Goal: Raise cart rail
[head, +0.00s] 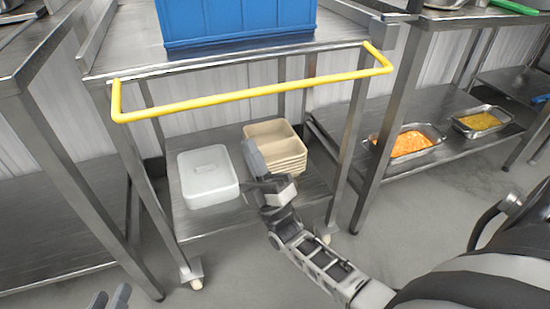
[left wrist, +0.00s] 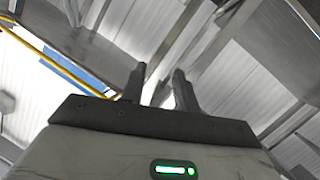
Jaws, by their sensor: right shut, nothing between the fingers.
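The yellow cart rail (head: 250,93) runs across the near side of the metal cart (head: 225,65), just below its top edge. It also shows at the upper left of the left wrist view (left wrist: 52,64). My right gripper (head: 252,153) is below the rail, in front of the lower shelf and the stacked trays, apart from the rail. It is shut and empty. My left gripper (head: 109,297) shows only its fingertips at the bottom left of the head view. In the left wrist view its two fingers (left wrist: 158,84) are apart with nothing between them.
A blue bin (head: 235,20) stands on the cart top. A white lidded box (head: 208,176) and stacked beige trays (head: 275,140) sit on the lower shelf (head: 215,215). Food pans (head: 408,140) lie on the right table's shelf. A metal table flanks the cart at left.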

